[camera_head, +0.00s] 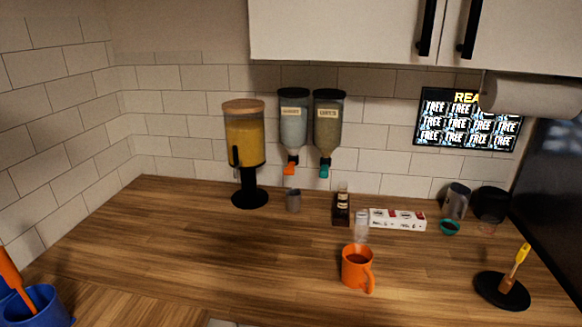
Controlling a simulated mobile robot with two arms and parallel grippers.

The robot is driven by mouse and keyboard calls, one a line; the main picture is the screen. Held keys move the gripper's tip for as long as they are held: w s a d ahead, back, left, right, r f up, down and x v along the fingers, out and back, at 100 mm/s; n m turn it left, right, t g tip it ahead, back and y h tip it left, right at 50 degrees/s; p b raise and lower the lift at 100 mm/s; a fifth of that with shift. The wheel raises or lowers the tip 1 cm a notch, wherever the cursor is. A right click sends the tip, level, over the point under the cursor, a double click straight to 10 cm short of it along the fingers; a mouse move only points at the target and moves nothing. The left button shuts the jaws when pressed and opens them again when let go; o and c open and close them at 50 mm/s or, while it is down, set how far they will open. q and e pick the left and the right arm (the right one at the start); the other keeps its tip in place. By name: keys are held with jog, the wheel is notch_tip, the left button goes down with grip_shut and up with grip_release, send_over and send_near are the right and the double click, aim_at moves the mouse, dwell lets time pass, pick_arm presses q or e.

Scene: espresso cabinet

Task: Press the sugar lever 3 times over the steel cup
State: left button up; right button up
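Two wall-mounted dispensers hang on the tiled back wall. The left dispenser (293,125) holds pale contents and has an orange lever (290,168) at its spout. The right dispenser (328,125) looks darker and has a teal lever (324,170). Both have small labels too blurred to read surely; the left may be the sugar one. A small grey steel cup (294,201) stands upright on the counter, roughly below the orange lever and apart from it. What is inside the cup cannot be made out. Neither of my grippers is in view.
A yellow-filled dispenser (245,145) stands left of the cup. A dark bottle (341,207), white box (398,219) and orange mug (357,267) are to its right. A larger metallic container (456,202) stands farther right. The wooden counter (210,260) in front is clear.

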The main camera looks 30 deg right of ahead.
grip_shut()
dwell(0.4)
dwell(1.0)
